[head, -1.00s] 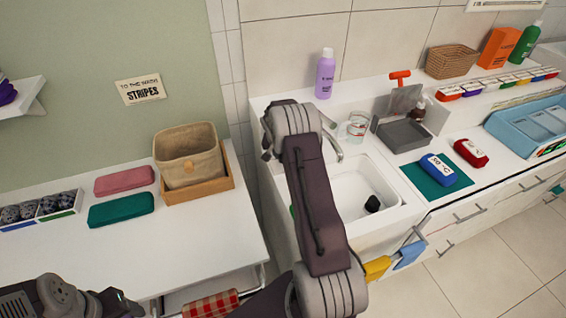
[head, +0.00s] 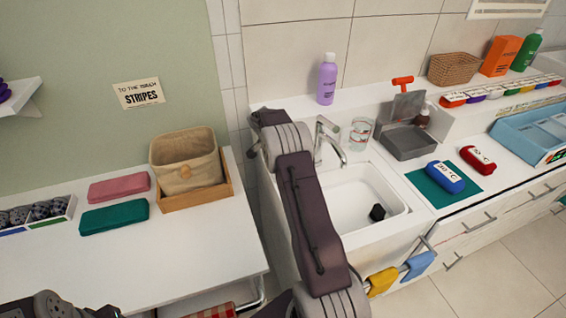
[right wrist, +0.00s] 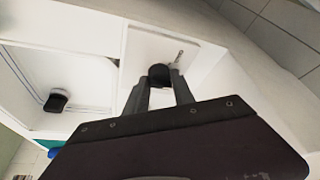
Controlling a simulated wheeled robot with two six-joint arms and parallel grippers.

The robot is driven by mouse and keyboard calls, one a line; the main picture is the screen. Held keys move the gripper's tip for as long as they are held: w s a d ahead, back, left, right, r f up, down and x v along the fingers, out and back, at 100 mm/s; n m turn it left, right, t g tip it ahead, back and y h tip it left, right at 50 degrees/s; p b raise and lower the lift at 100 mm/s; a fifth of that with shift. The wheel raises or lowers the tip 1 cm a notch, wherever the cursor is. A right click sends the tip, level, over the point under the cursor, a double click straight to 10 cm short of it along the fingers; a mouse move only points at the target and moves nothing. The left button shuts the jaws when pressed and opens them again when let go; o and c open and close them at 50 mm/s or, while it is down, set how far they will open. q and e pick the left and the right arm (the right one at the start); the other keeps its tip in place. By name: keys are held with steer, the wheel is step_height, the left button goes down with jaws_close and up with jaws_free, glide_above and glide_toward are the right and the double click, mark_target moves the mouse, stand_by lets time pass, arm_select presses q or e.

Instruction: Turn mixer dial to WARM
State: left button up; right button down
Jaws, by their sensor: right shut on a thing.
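A dark round knob (right wrist: 158,73), which looks like the mixer dial, sits between the fingertips of my right gripper (right wrist: 161,82) in the right wrist view. The gripper is shut on it. No marking on the knob can be read. In the head view my right arm reaches over the left side of the white sink and hides the knob and fingertips. The silver tap (head: 326,135) stands just right of that arm at the sink's back. My left gripper is out of view; only part of my left arm shows at the bottom left.
A glass (head: 360,133), a purple bottle (head: 327,82) and a grey tray (head: 408,142) stand near the tap. A wooden box with a basket (head: 185,165) stands on the left counter.

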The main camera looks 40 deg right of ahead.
steer(key=c, duration=1.1)
jaws_free()
steer(key=v, duration=0.9)
steer(key=shift+w+a, duration=0.1)
steer(key=shift+a, duration=0.05)
